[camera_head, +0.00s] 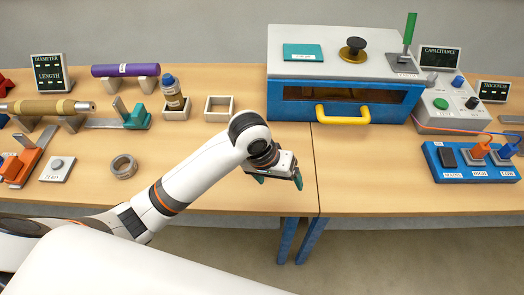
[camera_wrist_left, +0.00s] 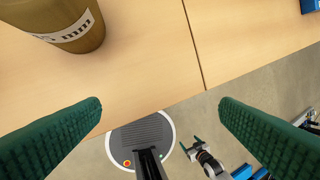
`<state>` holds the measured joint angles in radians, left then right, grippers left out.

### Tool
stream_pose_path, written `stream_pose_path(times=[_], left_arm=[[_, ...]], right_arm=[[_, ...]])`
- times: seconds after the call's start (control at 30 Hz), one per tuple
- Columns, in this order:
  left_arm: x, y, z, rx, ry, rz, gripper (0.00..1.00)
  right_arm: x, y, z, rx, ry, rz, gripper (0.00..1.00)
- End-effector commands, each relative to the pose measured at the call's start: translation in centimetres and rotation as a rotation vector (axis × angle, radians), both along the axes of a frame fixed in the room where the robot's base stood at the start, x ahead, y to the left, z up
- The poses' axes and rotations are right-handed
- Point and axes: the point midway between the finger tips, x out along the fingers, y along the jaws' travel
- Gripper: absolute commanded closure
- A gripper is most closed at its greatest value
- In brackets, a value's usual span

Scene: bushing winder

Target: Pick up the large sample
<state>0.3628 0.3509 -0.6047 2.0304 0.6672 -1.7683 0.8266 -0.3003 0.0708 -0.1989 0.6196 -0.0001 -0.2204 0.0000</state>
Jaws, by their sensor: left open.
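A gold-brown cylinder with a white label ending in "mm" (camera_wrist_left: 72,25) stands on the table at the upper left of the left wrist view. It may be the large sample; I cannot read the full label. I do not make it out in the head view, where my arm may hide it. My left gripper (camera_head: 275,181) is open and empty near the table's front edge. Its green fingers also frame the left wrist view (camera_wrist_left: 160,117), with the cylinder beyond and left of them. My right gripper (camera_wrist_left: 192,146) shows small, low beside the table, its fingers apart.
A blue oven (camera_head: 345,98) with a yellow handle stands behind the gripper. A purple roll (camera_head: 125,70), a brown roll on stands (camera_head: 45,107), a bottle (camera_head: 172,92), an empty square holder (camera_head: 219,108) and a ring (camera_head: 123,166) are left. A blue switch box (camera_head: 470,163) is right.

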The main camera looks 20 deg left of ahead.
Motion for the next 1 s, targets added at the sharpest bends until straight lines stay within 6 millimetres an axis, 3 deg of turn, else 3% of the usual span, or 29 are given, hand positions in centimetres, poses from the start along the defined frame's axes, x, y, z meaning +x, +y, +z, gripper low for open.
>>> stream_pose_path(times=[0.03, 0.2, 0.4, 0.53, 0.67, 1.0], left_arm=[[1.8, 0.4, 1.4, 0.031, 0.016, 0.031, 0.15], [5.8, 2.6, 5.6, 0.137, 0.121, 0.212, 0.15], [8.6, 5.5, 10.1, 0.223, 0.187, 0.423, 0.15], [9.3, 6.7, 11.8, 0.248, 0.208, 0.507, 0.15], [9.4, 7.0, 11.4, 0.255, 0.219, 0.533, 0.15], [9.4, 7.0, 6.1, 0.254, 0.218, 0.530, 0.15]], right_arm=[[0.0, 0.0, 0.0, 0.000, 0.000, 0.000, 0.19], [0.0, -0.2, 0.0, -0.002, 0.000, 0.002, 0.19], [0.0, -0.6, 0.1, -0.007, -0.001, 0.003, 0.19], [0.0, -0.9, 0.1, -0.010, -0.001, 0.005, 0.19], [0.0, -0.9, 0.4, -0.010, -0.001, 0.005, 0.19], [0.0, -0.9, 1.7, -0.010, -0.001, 0.005, 0.19]])
